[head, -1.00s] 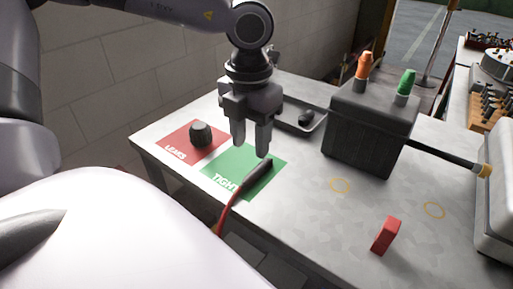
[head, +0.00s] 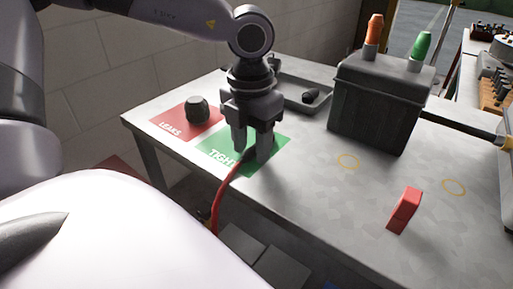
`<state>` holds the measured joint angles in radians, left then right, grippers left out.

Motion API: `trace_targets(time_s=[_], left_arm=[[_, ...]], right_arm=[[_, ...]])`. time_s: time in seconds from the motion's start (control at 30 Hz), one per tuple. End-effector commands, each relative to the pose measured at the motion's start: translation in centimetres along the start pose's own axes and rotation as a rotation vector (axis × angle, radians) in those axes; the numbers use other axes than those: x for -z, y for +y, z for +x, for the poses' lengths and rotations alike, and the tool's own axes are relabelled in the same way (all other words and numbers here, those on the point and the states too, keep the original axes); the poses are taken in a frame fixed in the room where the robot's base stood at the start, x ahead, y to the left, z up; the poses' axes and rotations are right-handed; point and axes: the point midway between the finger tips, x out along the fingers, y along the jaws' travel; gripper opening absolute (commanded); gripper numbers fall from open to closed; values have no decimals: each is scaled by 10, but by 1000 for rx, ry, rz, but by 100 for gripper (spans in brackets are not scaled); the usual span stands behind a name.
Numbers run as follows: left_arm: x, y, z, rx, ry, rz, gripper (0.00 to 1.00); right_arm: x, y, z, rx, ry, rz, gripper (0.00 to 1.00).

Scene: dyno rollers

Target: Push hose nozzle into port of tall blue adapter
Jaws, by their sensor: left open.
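My left gripper (head: 251,152) points down over the green TIGHT mat (head: 212,152), its jaws open with a finger on either side of where the hose ends. The dark hose nozzle lies at the mat and is mostly hidden by the fingers. I cannot tell whether they touch it. Its red hose (head: 221,196) runs from there over the table's front edge and down. I make out no tall blue adapter in this view. My right gripper is not in view.
A dark knob-like part (head: 197,109) stands on the red LEAKS mat (head: 170,124). A grey tray (head: 325,103) holds a small dark piece. A black box (head: 375,105) bears an orange and a green cone. A red block (head: 404,211) stands at the right front. The table's middle is clear.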

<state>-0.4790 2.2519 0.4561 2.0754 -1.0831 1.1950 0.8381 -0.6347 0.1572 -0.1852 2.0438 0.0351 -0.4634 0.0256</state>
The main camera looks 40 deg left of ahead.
Motion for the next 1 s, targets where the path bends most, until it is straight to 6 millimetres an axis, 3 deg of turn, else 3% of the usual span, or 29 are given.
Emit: trace_targets(time_s=[0.03, 0.17, 0.2, 0.47, 1.0], left_arm=[[0, 0, 0, 0, 0, 0, 45], [0, 0, 0, 0, 0, 0, 2], [0, 0, 0, 0, -1, 0, 0], [0, 0, -6, -1, -2, 0, 0], [0, 0, -50, 0, -2, -1, 0]], right_arm=[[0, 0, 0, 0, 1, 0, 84], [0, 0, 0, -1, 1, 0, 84], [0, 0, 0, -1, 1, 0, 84], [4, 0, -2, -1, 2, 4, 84], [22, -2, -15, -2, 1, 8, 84]])
